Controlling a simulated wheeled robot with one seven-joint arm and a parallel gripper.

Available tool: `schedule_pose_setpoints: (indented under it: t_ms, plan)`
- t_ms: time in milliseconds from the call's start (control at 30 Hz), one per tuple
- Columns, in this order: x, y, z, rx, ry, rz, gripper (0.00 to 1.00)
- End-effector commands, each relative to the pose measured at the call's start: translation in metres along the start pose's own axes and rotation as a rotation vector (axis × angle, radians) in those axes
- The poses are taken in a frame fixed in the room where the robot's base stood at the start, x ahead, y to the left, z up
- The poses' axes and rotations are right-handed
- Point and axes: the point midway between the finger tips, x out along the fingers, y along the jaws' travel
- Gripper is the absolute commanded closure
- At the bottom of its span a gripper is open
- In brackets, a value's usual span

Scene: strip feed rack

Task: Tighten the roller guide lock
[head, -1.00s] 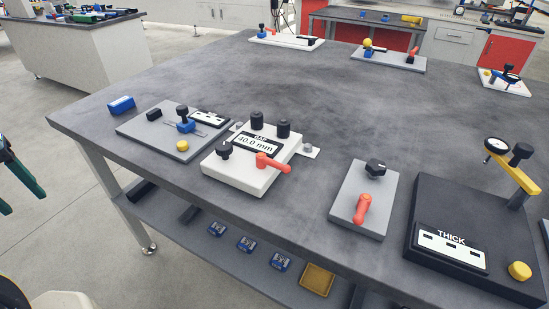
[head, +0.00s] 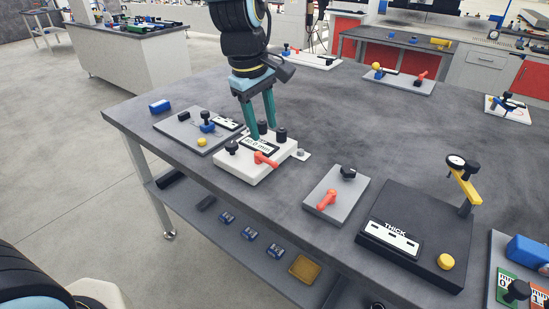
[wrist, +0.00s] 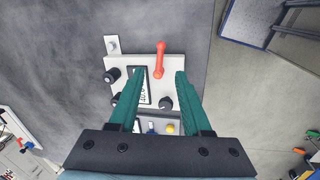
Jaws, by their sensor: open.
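The roller guide is a white block (head: 244,171) with a GAP display, two black rollers (head: 281,134), a black knob (head: 232,147) and a red lever (head: 266,160). I take the red lever for the lock; it points toward the lower right in the head view. My gripper (head: 264,132) points down over the block, its teal fingers overlapping the rear part and display. In the wrist view, the red lever (wrist: 160,58) lies between the lines of the open fingers (wrist: 159,74), apparently below them. No contact is visible, and nothing is held.
A grey plate (head: 172,126) with a blue slider and yellow button is left of the block. Another grey plate (head: 318,204) with a red lever is on the right. The THICK gauge base (head: 400,264) is beyond that.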

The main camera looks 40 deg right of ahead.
Motion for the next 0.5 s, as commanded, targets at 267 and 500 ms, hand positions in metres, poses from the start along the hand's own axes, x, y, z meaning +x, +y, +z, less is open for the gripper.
schedule_pose_setpoints:
  t_ms: [267,500]
  plan:
    - [0.044,-0.002,0.000,0.000,-0.002,-0.007,0.51]
    - [0.084,-0.002,-0.001,-0.001,0.000,-0.005,0.51]
